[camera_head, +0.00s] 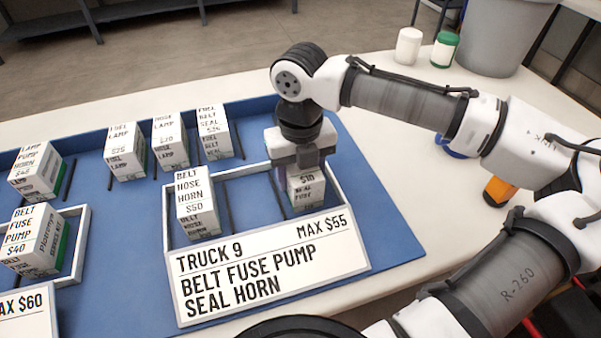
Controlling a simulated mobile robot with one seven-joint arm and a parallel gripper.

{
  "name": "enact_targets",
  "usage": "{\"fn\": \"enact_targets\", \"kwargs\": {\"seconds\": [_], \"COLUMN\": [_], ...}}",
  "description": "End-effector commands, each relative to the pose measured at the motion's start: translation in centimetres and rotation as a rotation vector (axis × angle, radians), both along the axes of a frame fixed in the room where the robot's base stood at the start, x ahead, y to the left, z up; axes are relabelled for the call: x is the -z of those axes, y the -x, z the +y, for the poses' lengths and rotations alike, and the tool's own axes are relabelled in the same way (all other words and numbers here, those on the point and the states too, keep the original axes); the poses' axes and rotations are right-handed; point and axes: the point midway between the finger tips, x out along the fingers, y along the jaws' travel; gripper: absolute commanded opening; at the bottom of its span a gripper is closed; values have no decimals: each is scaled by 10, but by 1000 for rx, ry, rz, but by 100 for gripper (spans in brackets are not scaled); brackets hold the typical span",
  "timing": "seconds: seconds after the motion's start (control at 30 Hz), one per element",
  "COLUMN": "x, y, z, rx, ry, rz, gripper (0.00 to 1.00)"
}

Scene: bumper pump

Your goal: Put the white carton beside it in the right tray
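The right tray (364,236) has white walls and a front sign reading "TRUCK 9, MAX $55, BELT FUSE PUMP SEAL HORN". A white carton (198,208) marked "BELT HOSE HORN $50" stands upright in its left part. A second white carton (306,190), with "$10" and "SEAL" legible, is in its right part, directly under my gripper (300,160). My gripper points down and hides the top of this carton. I cannot tell whether its fingers are closed on the carton, or whether the carton rests on the tray floor.
White cartons (125,150) stand in a row along the back of the blue mat (385,225), between dark dividers. A left tray (78,270) holds a "$40" carton (32,240). A white jar, a green-and-white jar and a grey bin stand at the back right.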

Motion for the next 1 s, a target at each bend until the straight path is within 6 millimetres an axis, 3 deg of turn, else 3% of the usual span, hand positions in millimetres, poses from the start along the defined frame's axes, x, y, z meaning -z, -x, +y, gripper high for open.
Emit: {"fn": "enact_targets", "kwargs": {"seconds": [0.37,0.4,0.53,0.87,1.0], "x": [4,3,3,1,-15], "y": [0,0,0,0,-1], "z": [0,0,0,0,1], "rx": [0,1,1,1,1], "ry": [-3,-1,-1,0,-3], "rz": [0,-1,-1,-1,-3], "gripper": [21,58,74,74,74]}}
